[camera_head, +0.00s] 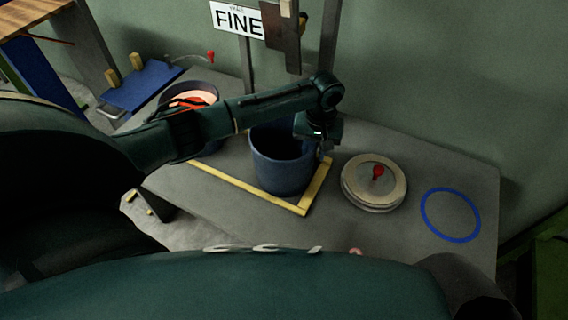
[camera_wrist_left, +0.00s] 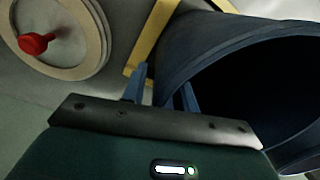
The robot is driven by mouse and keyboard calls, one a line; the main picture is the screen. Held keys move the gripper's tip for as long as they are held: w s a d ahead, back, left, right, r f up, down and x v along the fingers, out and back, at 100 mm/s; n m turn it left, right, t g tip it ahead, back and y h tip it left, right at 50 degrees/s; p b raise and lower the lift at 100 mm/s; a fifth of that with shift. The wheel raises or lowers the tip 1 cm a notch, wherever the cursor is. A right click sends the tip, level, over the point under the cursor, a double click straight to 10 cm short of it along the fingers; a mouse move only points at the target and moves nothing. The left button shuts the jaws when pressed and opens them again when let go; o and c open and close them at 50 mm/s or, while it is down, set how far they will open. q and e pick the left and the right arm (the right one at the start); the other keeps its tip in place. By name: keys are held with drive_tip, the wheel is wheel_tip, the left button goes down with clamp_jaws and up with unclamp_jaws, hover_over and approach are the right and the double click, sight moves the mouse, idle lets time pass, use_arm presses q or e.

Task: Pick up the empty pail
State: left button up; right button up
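The dark blue pail (camera_head: 278,175) stands upright on the grey table inside a yellow tape corner. Its inside looks dark and empty, though its bottom is hard to see. My left gripper (camera_head: 322,153) is at the pail's right rim. In the left wrist view the two fingers of the left gripper (camera_wrist_left: 160,93) are apart, one outside the pail (camera_wrist_left: 185,45) and one over its dark opening, with the pail's wall between them. A gap shows beside the outer finger. My right gripper is not in view.
A lid with a red knob (camera_head: 359,190) lies right of the pail, and a blue ring (camera_head: 451,238) is marked beyond it. Another pail (camera_head: 206,86) with orange contents stands behind my left arm. A sign reading FINE (camera_head: 238,20) and posts stand behind.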

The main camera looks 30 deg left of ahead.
use_arm(q)
drive_tip(key=shift+c, duration=0.2)
clamp_jaws()
idle(1.3)
